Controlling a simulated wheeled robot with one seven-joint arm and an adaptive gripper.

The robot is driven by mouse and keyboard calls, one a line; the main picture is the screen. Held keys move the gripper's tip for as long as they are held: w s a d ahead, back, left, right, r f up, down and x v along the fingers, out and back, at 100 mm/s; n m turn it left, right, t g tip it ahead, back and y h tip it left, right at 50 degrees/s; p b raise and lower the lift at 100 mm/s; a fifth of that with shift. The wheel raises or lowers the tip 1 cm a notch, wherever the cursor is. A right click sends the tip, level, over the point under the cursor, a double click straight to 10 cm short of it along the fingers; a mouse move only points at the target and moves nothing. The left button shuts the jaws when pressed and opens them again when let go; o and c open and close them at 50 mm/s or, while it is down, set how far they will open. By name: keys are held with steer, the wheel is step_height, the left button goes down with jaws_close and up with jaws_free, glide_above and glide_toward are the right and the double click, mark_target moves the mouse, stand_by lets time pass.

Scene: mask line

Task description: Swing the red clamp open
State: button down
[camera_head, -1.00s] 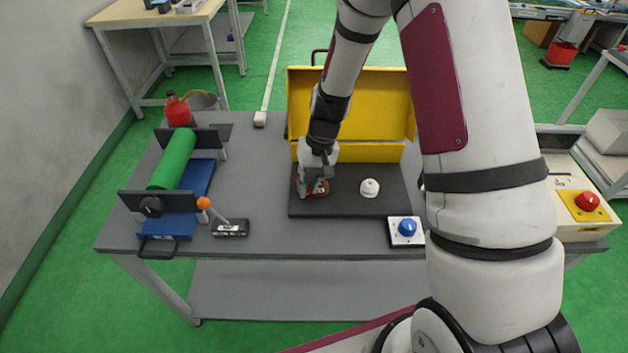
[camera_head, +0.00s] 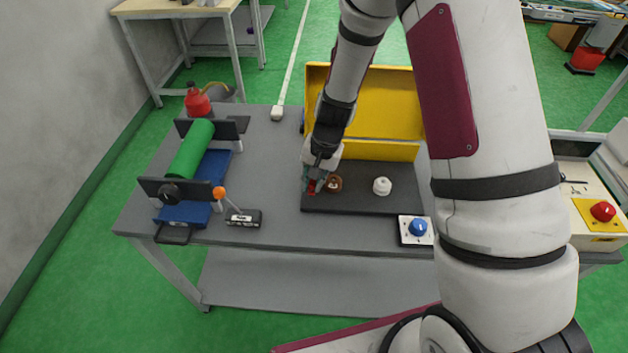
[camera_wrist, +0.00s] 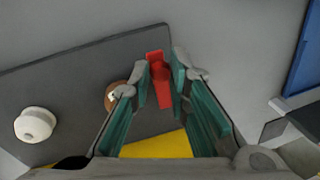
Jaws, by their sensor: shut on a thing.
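The red clamp (camera_wrist: 160,78) shows between the fingers of my gripper (camera_wrist: 163,72) in the wrist view, close against the dark base plate (camera_wrist: 75,85). My gripper is shut on the clamp. In the head view, my gripper (camera_head: 318,182) stands over the left part of the dark plate (camera_head: 360,201), and only a little red of the clamp (camera_head: 311,187) shows beside the fingers. A brown round piece (camera_head: 334,184) sits on the plate just right of the fingers; it is partly hidden by a finger in the wrist view (camera_wrist: 114,96).
A white knob (camera_head: 382,187) stands on the plate, right of the brown piece. The yellow panel (camera_head: 362,105) rises behind. A blue-knob box (camera_head: 416,229), an orange-tipped lever (camera_head: 219,193) and a green roller (camera_head: 191,149) share the table (camera_head: 275,225).

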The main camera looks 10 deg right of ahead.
steer(key=c, duration=1.5)
jaws_free()
steer(key=v, duration=1.2)
steer(key=shift+a, duration=0.1)
steer(key=s+d+r+n+t, duration=0.1)
steer(key=s+r+n, duration=0.1)
steer(key=s+r, duration=0.5)
steer(key=s+d+r+n+t+h, duration=0.1)
steer(key=s+d+r+n, duration=0.1)
steer(key=s+r, duration=0.6)
steer(key=s+d+r+n+t+h, duration=0.1)
steer(key=s+r+n+t, duration=0.1)
steer(key=s+r, duration=0.5)
steer(key=shift+s+d+r, duration=0.15)
steer(key=shift+s+d, duration=0.05)
steer(key=shift+s, duration=0.45)
